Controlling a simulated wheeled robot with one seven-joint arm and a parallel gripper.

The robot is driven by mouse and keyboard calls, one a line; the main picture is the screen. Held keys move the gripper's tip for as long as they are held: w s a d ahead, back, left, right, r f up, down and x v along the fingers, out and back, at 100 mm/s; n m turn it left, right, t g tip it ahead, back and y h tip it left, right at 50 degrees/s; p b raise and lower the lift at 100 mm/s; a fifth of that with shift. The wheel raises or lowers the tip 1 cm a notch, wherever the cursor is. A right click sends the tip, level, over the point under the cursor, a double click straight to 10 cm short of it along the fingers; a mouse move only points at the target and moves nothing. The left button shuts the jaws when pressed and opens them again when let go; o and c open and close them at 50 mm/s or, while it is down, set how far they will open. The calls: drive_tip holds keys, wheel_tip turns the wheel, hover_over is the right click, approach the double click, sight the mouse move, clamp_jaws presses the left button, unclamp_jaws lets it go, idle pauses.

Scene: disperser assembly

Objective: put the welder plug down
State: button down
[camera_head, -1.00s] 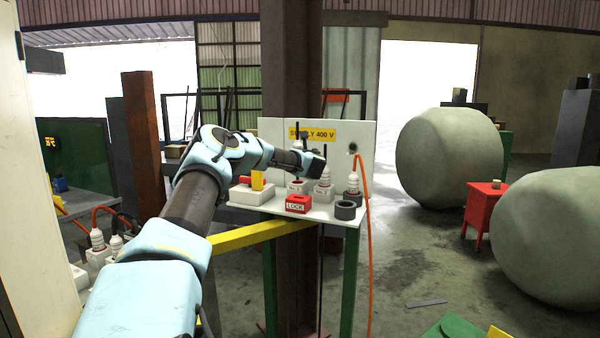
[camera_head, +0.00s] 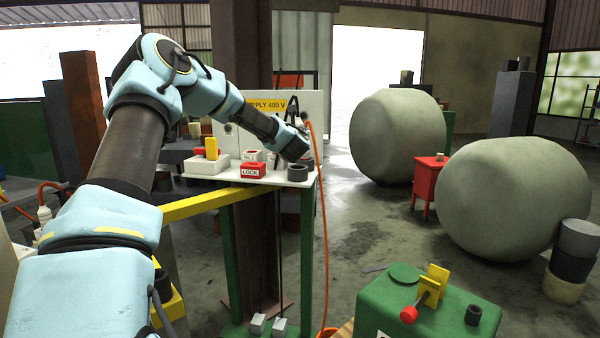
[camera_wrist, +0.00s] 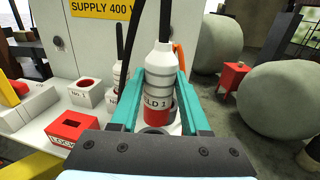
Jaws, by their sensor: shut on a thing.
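The welder plug (camera_wrist: 159,85) is white with a red band and a label ending in "ELD 1". A black cable rises from its top. My gripper (camera_wrist: 160,105) is shut on it, with a teal finger on each side, and holds it upright. In the head view my gripper (camera_head: 296,146) is over the right end of the white supply shelf and hides the plug. A dark grey round holder (camera_head: 298,173) stands on the shelf just below.
A red LOCK box (camera_head: 253,170) and white socket boxes (camera_wrist: 86,92) stand left of the holder. Another white plug (camera_wrist: 117,72) with a black cable stands behind. An orange cable (camera_head: 318,200) hangs at the shelf's right edge. The supply panel (camera_wrist: 90,45) stands behind.

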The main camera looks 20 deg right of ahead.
wheel_tip(320, 180, down, 8)
drive_tip(key=shift+f+p, duration=0.2)
drive_tip(key=shift+p, duration=0.85)
drive_tip(key=shift+f+b, duration=0.25)
drive_tip(key=shift+b, duration=0.15)
drive_tip(key=shift+c, duration=1.9)
unclamp_jaws()
drive_tip(key=shift+r+p, duration=0.2)
drive_tip(key=shift+p, duration=0.1)
drive_tip(key=shift+s, duration=0.1)
drive_tip(key=b+v, duration=0.4)
drive_tip(key=v, duration=0.7)
drive_tip(key=shift+s+a, duration=0.2)
drive_tip(key=shift+s, duration=0.15)
drive_tip(key=shift+d, duration=0.1)
